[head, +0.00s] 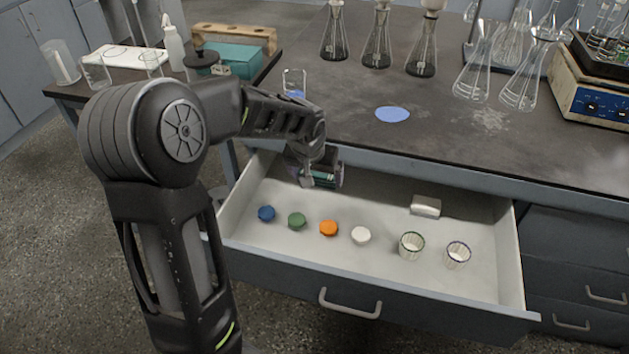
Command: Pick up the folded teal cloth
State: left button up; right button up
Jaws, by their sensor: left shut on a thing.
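My left gripper (318,170) is over the back left part of the open drawer (375,292), with its fingers pointing down. It is shut on a small dark teal, layered thing, which looks like the folded teal cloth (325,180). Most of the cloth is hidden by the fingers. I cannot tell whether it touches the drawer floor. My right gripper is out of view.
The drawer holds blue (266,213), green (297,220), orange (328,228) and white (361,235) caps, two small cups (411,245) and a pale block (425,205). Glass flasks (376,40) stand on the bench above.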

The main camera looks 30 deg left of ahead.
pick_arm(q)
jog(key=shift+r+p, duration=0.35)
jog(key=shift+r, duration=0.6)
